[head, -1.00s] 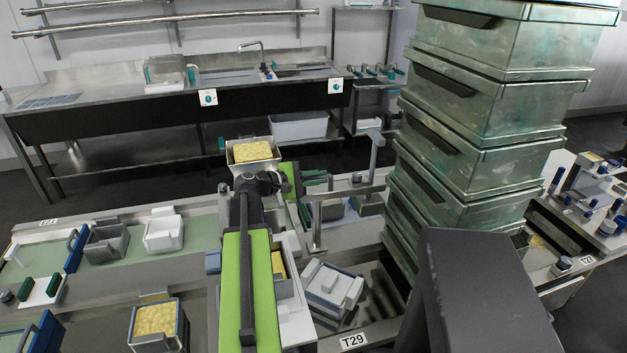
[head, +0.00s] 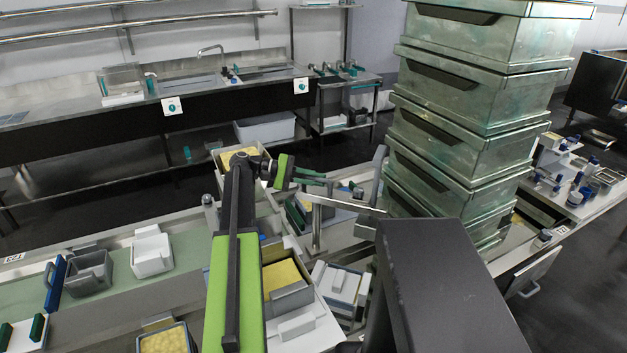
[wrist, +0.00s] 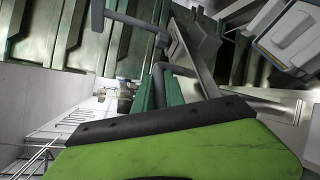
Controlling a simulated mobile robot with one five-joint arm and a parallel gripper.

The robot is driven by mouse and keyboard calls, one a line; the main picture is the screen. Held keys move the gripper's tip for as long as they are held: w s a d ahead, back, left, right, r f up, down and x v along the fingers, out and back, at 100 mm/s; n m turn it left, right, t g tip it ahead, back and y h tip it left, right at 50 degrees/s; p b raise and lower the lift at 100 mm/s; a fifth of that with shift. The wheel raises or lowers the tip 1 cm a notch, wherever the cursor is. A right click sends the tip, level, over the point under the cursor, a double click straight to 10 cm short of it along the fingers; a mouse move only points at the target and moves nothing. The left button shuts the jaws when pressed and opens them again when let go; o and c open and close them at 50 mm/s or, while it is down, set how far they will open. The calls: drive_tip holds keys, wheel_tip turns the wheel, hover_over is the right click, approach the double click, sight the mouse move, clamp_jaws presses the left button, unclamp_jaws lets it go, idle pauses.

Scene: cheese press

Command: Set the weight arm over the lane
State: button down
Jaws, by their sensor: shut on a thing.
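The weight arm (head: 345,203) is a long metal bar on an upright post (head: 316,228), right of the middle in the head view. In the wrist view it shows as a grey bar (wrist: 196,52) with a bent dark handle (wrist: 158,72). My gripper (head: 318,182) is above the bar near the post in the head view. In the wrist view its teal fingers (wrist: 158,92) are shut on the handle. The bar slants toward the tall stack of metal boxes. Which strip is the lane, and whether the bar is over it, I cannot tell.
Tall stacked metal boxes (head: 470,100) stand close on the right. A grey upright (head: 378,168) rises near the bar's far end. A mould with yellow cheese (head: 284,278) and a blue-rimmed mould (head: 340,288) are below. The floor beyond the bench is clear.

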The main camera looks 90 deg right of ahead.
drive_tip(key=shift+w+d+m+y, duration=0.15)
drive_tip(key=shift+m+y, duration=0.35)
drive_tip(key=shift+y, duration=0.3)
drive_tip(key=shift+s+y, duration=0.2)
drive_tip(key=shift+y, duration=0.1)
drive_tip(key=c, duration=1.4)
unclamp_jaws()
drive_tip(key=shift+s+f, duration=0.1)
